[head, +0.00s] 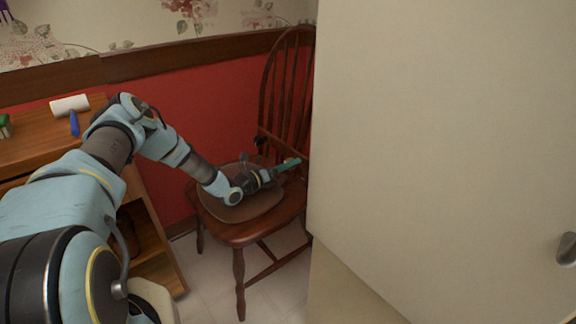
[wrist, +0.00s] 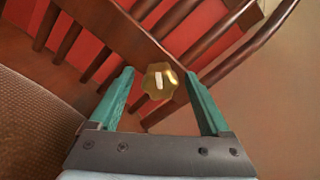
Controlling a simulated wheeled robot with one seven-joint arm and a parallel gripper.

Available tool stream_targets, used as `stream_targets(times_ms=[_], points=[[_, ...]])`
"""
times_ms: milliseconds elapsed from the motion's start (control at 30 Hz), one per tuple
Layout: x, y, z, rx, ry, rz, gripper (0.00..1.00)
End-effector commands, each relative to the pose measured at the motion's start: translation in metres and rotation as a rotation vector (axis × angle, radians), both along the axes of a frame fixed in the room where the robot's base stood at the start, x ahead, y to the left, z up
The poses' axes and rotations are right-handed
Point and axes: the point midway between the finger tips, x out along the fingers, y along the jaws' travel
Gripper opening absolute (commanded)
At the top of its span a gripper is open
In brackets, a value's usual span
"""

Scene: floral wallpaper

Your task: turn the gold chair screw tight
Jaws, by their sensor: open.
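The gold chair screw (wrist: 160,80) shows in the wrist view as a lobed knob with a pale slot-like mark on its face. It sits against the dark wood of the chair back. My gripper (wrist: 158,92) is open, with one green finger on each side of the screw and a visible gap on both sides. In the head view, my gripper (head: 287,165) reaches over the seat of the wooden chair (head: 240,234) toward its back. The screw cannot be made out in the head view.
A pale cabinet or door panel (head: 440,130) blocks the right side, close to the chair. A wooden desk (head: 40,150) at left holds a white roll (head: 69,105), a blue object (head: 74,123) and a green object (head: 4,126). A red wall (head: 200,100) stands behind the chair.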

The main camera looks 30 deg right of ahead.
Motion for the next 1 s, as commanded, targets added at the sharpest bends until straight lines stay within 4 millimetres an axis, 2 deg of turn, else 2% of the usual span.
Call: stream_targets(times_ms=[300,1000], points=[[0.0005,-0.0018,0.0002,-0.001,0.000,0.001,0.79],[0.0005,-0.0016,0.0004,-0.001,0.000,0.001,0.00]])
